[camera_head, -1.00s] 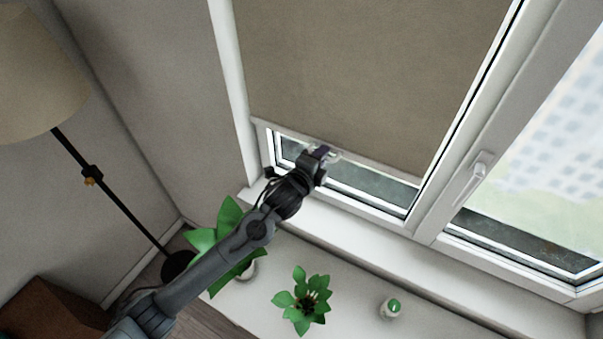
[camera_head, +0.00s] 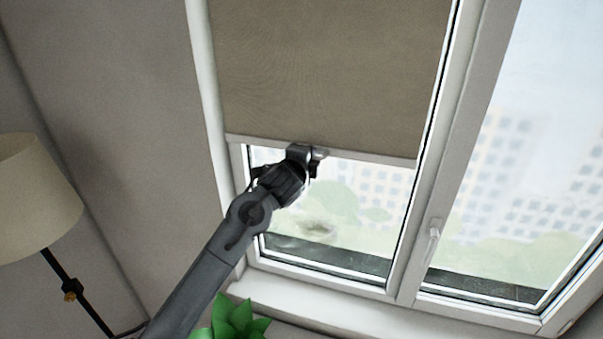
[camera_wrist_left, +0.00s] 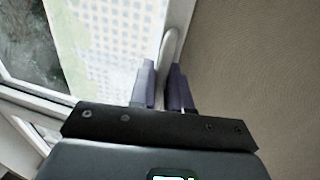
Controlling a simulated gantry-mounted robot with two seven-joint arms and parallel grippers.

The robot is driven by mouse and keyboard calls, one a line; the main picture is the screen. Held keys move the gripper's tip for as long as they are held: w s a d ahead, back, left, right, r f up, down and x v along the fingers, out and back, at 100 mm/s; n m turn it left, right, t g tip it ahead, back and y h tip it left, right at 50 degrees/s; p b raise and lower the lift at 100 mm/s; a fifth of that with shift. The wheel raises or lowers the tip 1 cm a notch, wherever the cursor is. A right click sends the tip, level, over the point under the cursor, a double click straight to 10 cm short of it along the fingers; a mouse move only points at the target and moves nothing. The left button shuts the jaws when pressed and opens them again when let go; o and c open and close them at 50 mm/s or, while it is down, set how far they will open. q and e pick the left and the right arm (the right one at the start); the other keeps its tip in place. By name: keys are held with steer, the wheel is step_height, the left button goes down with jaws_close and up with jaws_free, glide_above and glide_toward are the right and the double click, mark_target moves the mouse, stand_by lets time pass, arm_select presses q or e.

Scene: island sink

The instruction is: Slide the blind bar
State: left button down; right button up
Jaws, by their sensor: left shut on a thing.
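The brown roller blind (camera_head: 325,75) covers the upper part of the left window pane in the head view. Its pale bottom bar (camera_head: 375,158) runs across the pane, with clear glass below it. My left gripper (camera_head: 318,153) is at the middle of the bar. In the left wrist view the two purple fingers of my left gripper (camera_wrist_left: 162,88) are shut on the bar's pale, rounded handle (camera_wrist_left: 172,52). The blind fabric (camera_wrist_left: 245,60) fills the right side of that view. My right gripper is not in view.
The window frame (camera_head: 405,230) divides the left pane from the right one, which has a window handle (camera_head: 430,242). A floor lamp (camera_head: 38,195) stands at left. A green plant (camera_head: 233,318) is below my arm, near the white sill (camera_head: 300,300).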

arm_select(q)
steer(key=shift+r, duration=0.85)
steer(key=c, duration=1.3)
jaws_free()
steer(key=shift+o, duration=0.2)
steer(key=shift+s, duration=0.1)
steer(key=b+v, duration=0.4)
steer(key=v, duration=0.6)
steer(key=shift+s+a, duration=0.2)
steer(key=shift+s, duration=0.05)
